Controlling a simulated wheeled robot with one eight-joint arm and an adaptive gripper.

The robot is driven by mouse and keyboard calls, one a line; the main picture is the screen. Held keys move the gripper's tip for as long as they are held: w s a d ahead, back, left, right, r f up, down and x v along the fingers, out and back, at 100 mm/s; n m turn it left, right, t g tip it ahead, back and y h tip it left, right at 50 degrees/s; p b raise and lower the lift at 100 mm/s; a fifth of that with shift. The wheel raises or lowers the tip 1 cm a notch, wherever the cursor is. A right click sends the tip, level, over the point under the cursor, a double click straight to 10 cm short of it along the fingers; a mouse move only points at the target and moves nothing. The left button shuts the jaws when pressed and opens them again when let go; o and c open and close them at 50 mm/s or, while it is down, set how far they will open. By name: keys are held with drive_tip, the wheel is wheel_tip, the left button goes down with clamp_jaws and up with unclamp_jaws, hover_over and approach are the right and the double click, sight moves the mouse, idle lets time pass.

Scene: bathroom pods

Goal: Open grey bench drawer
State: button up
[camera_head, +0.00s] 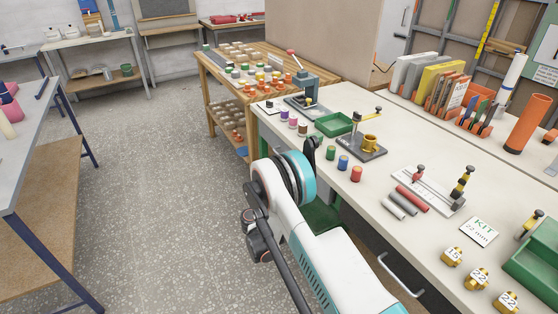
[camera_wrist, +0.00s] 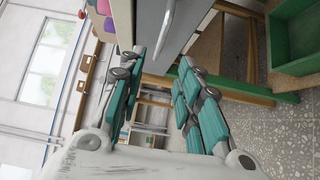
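The grey bench drawer front (camera_wrist: 147,22) is at the top of the wrist view, with a silver bar handle (camera_wrist: 167,30) on it. My gripper (camera_wrist: 163,66) is open, with its two teal-padded fingers apart and nothing between them. The handle lies beyond the fingertips, roughly in line with the gap, and appears apart from them. In the head view, a silver handle (camera_head: 401,275) shows on the bench front at lower right; I cannot tell if it is the same one. My arm hides most of my gripper and part of the bench front there.
The white bench top (camera_head: 400,165) carries spools, a green tray (camera_head: 333,124), clamps and rods. A green open box (camera_wrist: 295,35) is at the right of the wrist view. A wooden table (camera_head: 256,57) stands behind. The floor (camera_head: 150,170) to the left is clear.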

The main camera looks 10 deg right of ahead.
drive_tip(key=b+x, duration=0.3)
drive_tip(key=x, duration=0.8)
drive_tip(key=shift+w, duration=0.15)
drive_tip(key=shift+d, duration=0.1)
clamp_jaws()
